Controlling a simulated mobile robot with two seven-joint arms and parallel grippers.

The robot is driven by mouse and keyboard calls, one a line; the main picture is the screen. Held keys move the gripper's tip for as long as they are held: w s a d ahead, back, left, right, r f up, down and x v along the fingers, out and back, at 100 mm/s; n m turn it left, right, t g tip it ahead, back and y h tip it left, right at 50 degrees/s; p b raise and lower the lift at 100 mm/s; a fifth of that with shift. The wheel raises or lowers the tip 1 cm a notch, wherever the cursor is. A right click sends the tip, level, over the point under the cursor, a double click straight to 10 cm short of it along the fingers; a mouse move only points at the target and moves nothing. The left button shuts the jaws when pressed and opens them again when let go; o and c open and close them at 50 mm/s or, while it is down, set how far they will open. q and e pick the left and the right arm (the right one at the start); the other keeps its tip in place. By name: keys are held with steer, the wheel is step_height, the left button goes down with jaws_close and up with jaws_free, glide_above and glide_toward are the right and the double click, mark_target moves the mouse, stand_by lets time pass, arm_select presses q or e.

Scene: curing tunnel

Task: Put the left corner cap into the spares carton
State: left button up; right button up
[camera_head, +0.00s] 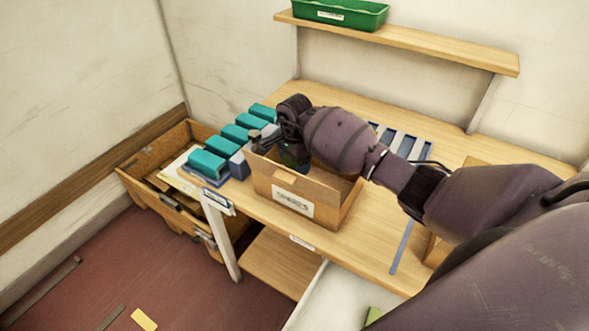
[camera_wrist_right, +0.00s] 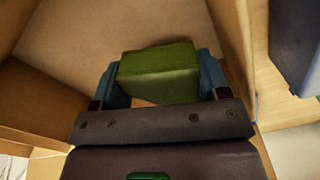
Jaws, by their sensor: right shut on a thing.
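My right gripper (camera_head: 290,150) is over the open cardboard carton (camera_head: 268,190) on the table, with its fingers down at the carton's opening. In the right wrist view, the blue-tipped fingers (camera_wrist_right: 160,82) are shut on an olive-green block (camera_wrist_right: 158,72), which I take to be the corner cap. The carton's inner walls (camera_wrist_right: 60,75) surround the block in that view. Whether the block touches the carton floor I cannot tell. In the head view the block is mostly hidden by the gripper. My left gripper is not in view.
Several teal blocks (camera_head: 208,163) stand in a row left of the carton. A wooden crate (camera_head: 150,165) with contents stands at the table's left end. Grey-blue slats (camera_head: 400,143) lie behind my right arm. A green bin (camera_head: 340,13) sits on the wall shelf (camera_head: 420,42).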

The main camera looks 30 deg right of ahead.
steer(key=shift+f, duration=1.55)
steer(key=shift+f, duration=0.15)
steer(key=o, duration=0.6)
step_height(320, 180, up, 12)
steer(key=shift+r+b, duration=0.15)
steer(key=shift+b, duration=0.2)
steer(key=shift+s, duration=0.1)
